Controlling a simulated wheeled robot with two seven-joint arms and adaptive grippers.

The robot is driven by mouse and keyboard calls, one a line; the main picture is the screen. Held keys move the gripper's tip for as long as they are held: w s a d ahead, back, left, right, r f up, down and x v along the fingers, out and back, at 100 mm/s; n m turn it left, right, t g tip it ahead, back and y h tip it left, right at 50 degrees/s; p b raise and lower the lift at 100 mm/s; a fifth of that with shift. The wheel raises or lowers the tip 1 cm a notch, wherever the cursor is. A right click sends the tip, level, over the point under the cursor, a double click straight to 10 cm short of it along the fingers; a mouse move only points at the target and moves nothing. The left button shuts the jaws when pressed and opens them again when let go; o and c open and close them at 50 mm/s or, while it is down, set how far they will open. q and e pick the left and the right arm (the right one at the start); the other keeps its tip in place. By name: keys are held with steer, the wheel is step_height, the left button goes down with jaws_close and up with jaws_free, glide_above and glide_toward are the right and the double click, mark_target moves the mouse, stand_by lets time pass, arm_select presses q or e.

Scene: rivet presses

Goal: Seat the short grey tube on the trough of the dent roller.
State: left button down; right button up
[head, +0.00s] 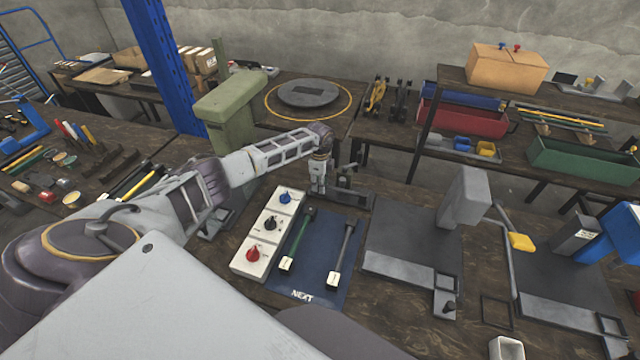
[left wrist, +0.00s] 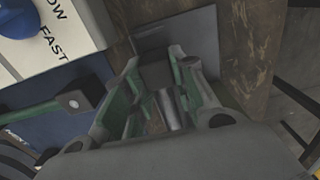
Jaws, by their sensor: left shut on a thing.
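My left gripper (head: 318,188) reaches out to the far edge of the bench, pointing down. In the left wrist view its fingers (left wrist: 165,105) are closed around a short grey tube (left wrist: 170,108), of which only a part shows between them. A small dark device on a flat base (head: 352,198), which seems to be the dent roller, stands right beside the gripper. A grey plate (left wrist: 190,45) shows beyond the fingers in the left wrist view. The trough is not clear, and I cannot tell whether the tube touches it. My right gripper is not in view.
A blue mat (head: 318,255) holds a green-handled tool (head: 298,238) and a grey-handled tool (head: 341,250). A white box with knobs (head: 268,232) is left of it. A grey press (head: 465,200) stands to the right. A green press (head: 230,110) is behind my arm.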

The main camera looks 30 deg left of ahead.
arm_select(q)
steer(key=shift+f, duration=0.55)
stand_by(0.4)
steer(key=c, duration=1.1)
jaws_free()
steer(key=shift+r, duration=0.1)
steer(key=shift+r, duration=5.9)
